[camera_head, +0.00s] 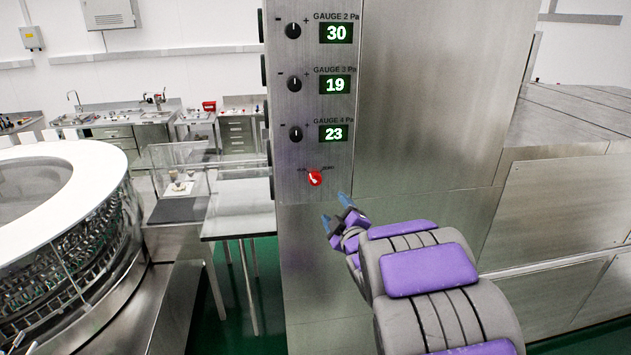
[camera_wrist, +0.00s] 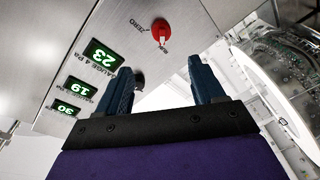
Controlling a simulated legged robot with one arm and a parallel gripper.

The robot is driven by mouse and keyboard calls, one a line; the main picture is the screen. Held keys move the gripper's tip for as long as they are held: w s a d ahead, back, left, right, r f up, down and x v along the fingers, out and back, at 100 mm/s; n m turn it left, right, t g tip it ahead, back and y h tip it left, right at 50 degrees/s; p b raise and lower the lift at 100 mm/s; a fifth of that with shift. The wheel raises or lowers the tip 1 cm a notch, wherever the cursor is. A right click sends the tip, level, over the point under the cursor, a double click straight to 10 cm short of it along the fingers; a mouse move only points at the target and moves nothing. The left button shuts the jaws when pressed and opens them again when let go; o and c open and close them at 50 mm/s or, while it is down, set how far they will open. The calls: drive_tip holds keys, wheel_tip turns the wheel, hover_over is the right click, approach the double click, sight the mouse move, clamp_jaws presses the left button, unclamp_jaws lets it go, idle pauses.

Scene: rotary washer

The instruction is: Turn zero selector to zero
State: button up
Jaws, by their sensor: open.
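The zero selector is a red knob (camera_head: 315,178) low on the metal panel, below the gauge 4 row. The knob lies beyond the fingertips.
Black gauge knobs, such as the gauge 4 knob (camera_head: 296,133), sit above the red knob beside green displays reading 30, 19 and 23. A steel table (camera_head: 240,208) and a round glass-sided machine (camera_head: 100,235) stand left. A large metal cabinet fills the right.

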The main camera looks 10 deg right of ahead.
approach(317, 182)
drive_tip(key=w, duration=0.1)
drive_tip(key=w+a+p, duration=0.1)
drive_tip(key=w, duration=0.2)
drive_tip(key=shift+w+a+p, duration=0.2)
drive_tip(key=shift+a+p, duration=0.15)
drive_tip(key=shift+p, duration=0.05)
drive_tip(key=w, duration=0.2)
drive_tip(key=w+d+p, duration=0.1)
drive_tip(key=w, duration=0.1)
drive_tip(key=shift+w, duration=0.25)
drive_tip(key=shift+w+a+f, duration=0.1)
drive_tip(key=shift+w+a, duration=0.1)
drive_tip(key=shift+a, duration=0.5)
drive_tip(key=shift+d, duration=0.45)
drive_tip(key=c, duration=1.1)
